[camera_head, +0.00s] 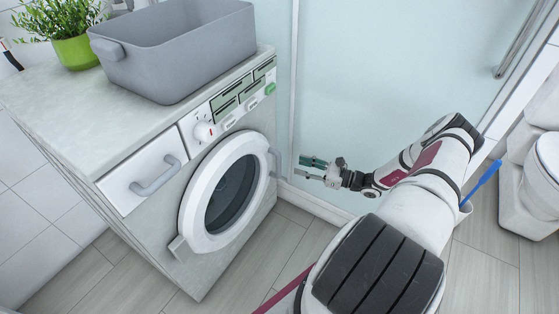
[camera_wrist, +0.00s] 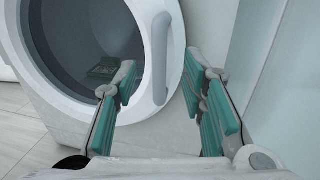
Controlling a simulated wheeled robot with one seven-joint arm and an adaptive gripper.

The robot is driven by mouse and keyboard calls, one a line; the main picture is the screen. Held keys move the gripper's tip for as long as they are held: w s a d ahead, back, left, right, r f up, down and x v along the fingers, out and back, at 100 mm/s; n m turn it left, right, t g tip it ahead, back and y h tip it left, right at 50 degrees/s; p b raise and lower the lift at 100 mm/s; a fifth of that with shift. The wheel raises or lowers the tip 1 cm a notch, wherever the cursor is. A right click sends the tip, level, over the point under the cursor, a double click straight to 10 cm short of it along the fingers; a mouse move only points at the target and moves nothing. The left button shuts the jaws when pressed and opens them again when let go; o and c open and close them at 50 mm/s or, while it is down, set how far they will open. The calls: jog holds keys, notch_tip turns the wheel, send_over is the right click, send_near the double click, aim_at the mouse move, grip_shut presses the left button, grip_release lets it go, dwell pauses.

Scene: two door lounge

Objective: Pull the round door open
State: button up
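The round door (camera_head: 226,192) is on the front of the washing machine, with a white ring and a dark glass middle. It looks closed. Its grey handle (camera_head: 275,162) is on the right side of the ring; in the wrist view the handle (camera_wrist: 161,58) stands upright. My gripper (camera_head: 306,168) is to the right of the handle, apart from it. In the wrist view my gripper (camera_wrist: 160,85) is open, its green-padded fingers spread with nothing between them. The handle shows ahead between the fingertips, nearer the left finger. A small dark green shape shows in the glass (camera_wrist: 105,68).
A detergent drawer (camera_head: 145,180) with a grey handle is left of the round door. A grey basin (camera_head: 185,50) and a potted plant (camera_head: 70,35) stand on top. A glass shower panel (camera_head: 385,85) rises close behind my gripper. A toilet (camera_head: 535,165) is at the right. Floor (camera_head: 240,275) before the machine is clear.

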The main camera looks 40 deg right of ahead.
aim_at(279, 160)
jog(key=b+x, duration=0.1)
jog(key=x, duration=0.8)
jog(key=shift+w+a, duration=0.2)
grip_shut()
